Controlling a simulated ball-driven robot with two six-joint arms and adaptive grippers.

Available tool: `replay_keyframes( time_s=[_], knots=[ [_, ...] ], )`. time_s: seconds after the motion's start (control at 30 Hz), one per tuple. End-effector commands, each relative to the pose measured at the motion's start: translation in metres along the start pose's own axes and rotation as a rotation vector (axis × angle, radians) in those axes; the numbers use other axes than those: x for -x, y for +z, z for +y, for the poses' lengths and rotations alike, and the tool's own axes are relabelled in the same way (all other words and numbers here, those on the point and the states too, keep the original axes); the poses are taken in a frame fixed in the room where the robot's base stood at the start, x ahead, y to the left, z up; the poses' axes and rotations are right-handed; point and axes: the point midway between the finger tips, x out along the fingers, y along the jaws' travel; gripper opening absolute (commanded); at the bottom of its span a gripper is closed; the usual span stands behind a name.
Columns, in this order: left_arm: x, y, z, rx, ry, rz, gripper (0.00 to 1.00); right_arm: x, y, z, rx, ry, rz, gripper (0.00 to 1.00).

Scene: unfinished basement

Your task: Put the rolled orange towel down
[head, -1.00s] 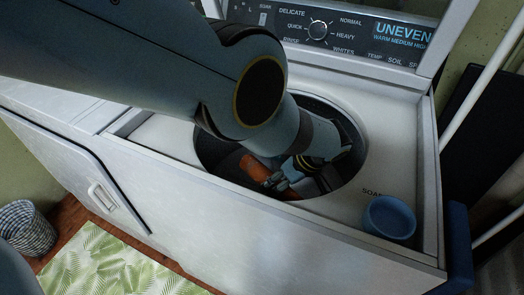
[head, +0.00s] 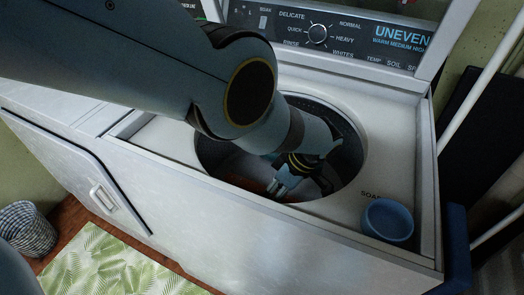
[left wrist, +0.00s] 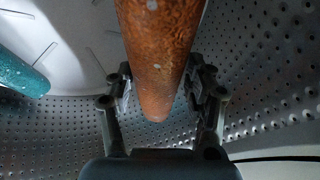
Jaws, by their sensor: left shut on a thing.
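The rolled orange towel (left wrist: 157,55) shows in the left wrist view, its rounded end between the two fingers of my left gripper (left wrist: 160,88). My left gripper is shut on it. In the head view the left gripper (head: 284,187) is down inside the open drum (head: 345,130) of the washing machine. The rim and my arm hide most of what it holds there. I cannot tell whether the towel touches the drum floor. My right gripper is in neither view.
A teal rolled thing (left wrist: 20,72) lies in the drum, left in the wrist view. The perforated drum wall (left wrist: 265,95) surrounds the gripper. A blue cup (head: 388,219) stands on the machine's top at right. A woven basket (head: 26,228) is on the floor.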

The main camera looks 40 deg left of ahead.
Motion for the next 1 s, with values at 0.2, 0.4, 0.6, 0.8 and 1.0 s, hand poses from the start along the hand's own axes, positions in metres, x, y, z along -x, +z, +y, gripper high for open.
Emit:
replay_keyframes(
  time_s=[0.2, 0.4, 0.6, 0.8, 1.0],
  knots=[
    [0.001, 0.0, -0.002, 0.028, -0.009, -0.009, 0.18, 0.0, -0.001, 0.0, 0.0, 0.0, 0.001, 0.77],
    [-0.018, 0.007, 0.003, 0.031, -0.012, -0.01, 0.18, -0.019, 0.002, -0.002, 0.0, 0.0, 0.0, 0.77],
    [-0.051, 0.021, 0.012, 0.031, -0.012, -0.009, 0.18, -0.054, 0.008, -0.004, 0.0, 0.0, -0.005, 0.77],
    [-0.063, 0.026, 0.017, 0.031, -0.011, -0.01, 0.18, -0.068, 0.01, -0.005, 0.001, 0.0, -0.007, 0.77],
    [-0.088, 0.037, 0.024, 0.03, -0.012, -0.009, 0.18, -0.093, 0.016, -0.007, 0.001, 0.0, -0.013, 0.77]
  ],
)
